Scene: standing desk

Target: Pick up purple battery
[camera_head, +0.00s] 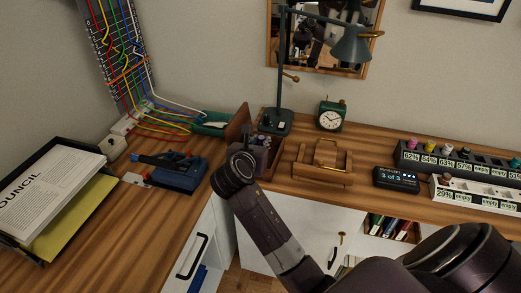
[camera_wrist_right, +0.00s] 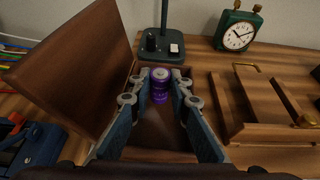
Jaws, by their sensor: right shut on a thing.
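The purple battery (camera_wrist_right: 159,88) stands upright between the fingertips of my right gripper (camera_wrist_right: 161,80) in the right wrist view. The fingers are closed against its two sides. It is at the far end of an open wooden box (camera_wrist_right: 165,141); I cannot tell whether it touches the box floor. In the head view my right gripper (camera_head: 264,143) reaches into the wooden box (camera_head: 273,163), and my wrist covers part of it. The battery is too small or hidden to make out there. My left gripper is not in view.
The box's raised lid (camera_wrist_right: 72,72) stands on the left. A lamp (camera_head: 276,122) and a green clock (camera_head: 332,116) are behind. A wooden stand (camera_head: 322,177) is to the right, then a small display (camera_head: 396,180) and battery racks (camera_head: 455,164). A blue device (camera_head: 178,174) lies left.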

